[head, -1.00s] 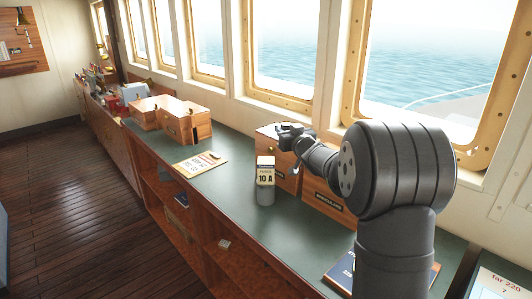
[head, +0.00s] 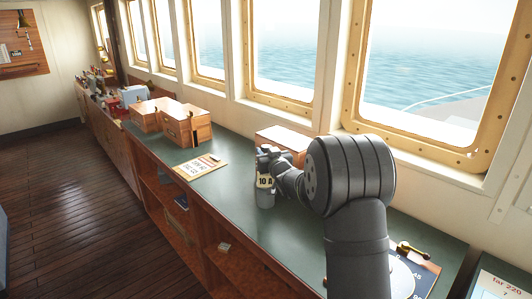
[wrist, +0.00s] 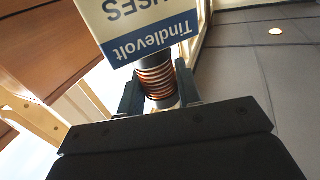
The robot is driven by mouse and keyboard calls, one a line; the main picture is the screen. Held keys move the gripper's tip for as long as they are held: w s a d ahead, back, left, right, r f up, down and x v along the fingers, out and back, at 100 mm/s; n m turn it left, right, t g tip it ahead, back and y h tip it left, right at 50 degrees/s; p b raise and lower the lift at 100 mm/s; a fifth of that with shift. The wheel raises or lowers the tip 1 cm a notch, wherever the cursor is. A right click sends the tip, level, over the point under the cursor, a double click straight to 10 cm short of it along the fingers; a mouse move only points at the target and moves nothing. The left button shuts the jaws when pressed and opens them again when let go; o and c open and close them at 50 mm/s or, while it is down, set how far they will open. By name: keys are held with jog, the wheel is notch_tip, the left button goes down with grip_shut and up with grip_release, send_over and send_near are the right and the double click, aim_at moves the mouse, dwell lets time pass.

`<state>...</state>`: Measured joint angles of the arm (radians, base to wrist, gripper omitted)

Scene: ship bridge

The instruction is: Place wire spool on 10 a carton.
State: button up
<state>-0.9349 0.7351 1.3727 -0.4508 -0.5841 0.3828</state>
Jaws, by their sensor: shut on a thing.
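My gripper (head: 264,152) is shut on the wire spool (wrist: 155,82), a copper-wound reel with dark ends, held between its two fingers in the wrist view. In the head view the hand largely hides the spool. I cannot tell whether spool and carton touch.
A wooden box (head: 283,139) stands behind my gripper by the window. More wooden boxes (head: 184,125) stand to the left, and a printed card (head: 201,167) lies at the counter's front.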

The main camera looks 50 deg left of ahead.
jog(key=shift+f, duration=0.2)
jog(key=o, duration=1.1)
jog(key=shift+c, duration=0.2)
jog(key=shift+r, duration=0.1)
jog(key=shift+d+r, duration=0.1)
jog(key=shift+r, duration=0.05)
jog(key=v, duration=1.1)
jog(key=shift+s+d, duration=0.15)
jog(key=shift+d, duration=0.25)
